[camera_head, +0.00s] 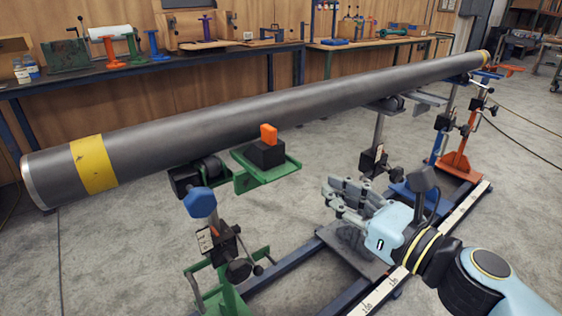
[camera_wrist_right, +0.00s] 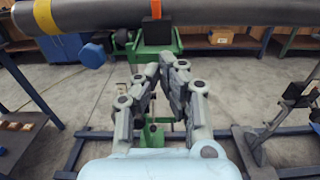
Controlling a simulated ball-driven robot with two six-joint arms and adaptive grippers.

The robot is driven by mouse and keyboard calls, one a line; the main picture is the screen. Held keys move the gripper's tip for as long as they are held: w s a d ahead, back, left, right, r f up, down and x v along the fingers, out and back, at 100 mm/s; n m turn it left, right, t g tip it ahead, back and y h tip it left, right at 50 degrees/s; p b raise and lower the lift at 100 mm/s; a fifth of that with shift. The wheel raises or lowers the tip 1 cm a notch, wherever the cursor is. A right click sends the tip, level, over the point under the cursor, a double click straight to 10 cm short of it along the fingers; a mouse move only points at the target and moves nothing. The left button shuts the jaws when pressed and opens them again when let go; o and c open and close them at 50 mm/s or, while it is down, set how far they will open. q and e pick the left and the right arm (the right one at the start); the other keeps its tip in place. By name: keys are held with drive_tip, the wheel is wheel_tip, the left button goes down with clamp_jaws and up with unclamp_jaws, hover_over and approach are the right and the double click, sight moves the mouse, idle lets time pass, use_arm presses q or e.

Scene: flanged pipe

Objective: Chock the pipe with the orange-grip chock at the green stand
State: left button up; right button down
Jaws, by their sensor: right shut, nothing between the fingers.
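The long grey pipe (camera_head: 240,112) with a yellow band lies across the stands. It also crosses the top of the right wrist view (camera_wrist_right: 220,15). The chock (camera_head: 266,154) is a black block with an orange grip (camera_head: 268,134). It sits on a green plate (camera_head: 268,178) of the green stand (camera_head: 228,290), close beside the pipe; I cannot tell whether it touches. The chock also shows in the right wrist view (camera_wrist_right: 157,31). My right gripper (camera_head: 333,193) is shut and empty, apart from the chock, to its right and nearer to me. My left gripper is not in view.
Another stand (camera_head: 376,160) and an orange stand (camera_head: 462,160) support the pipe farther right. A floor rail (camera_head: 440,228) runs below my right arm. Workbenches line the back wall.

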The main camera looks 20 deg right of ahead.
sight(277, 155)
drive_tip(key=p+x, duration=0.1)
drive_tip(key=x, duration=1)
drive_tip(key=shift+w+r+p, duration=0.1)
drive_tip(key=shift+w+p, duration=0.1)
drive_tip(key=shift+p, duration=0.2)
drive_tip(key=shift+w+a, duration=0.3)
drive_tip(key=shift+w, duration=0.35)
drive_tip(key=shift+w, duration=0.1)
drive_tip(key=x, duration=0.3)
drive_tip(key=shift+w+a+b, duration=0.15)
drive_tip(key=shift+w+b, duration=0.2)
drive_tip(key=shift+s, duration=0.15)
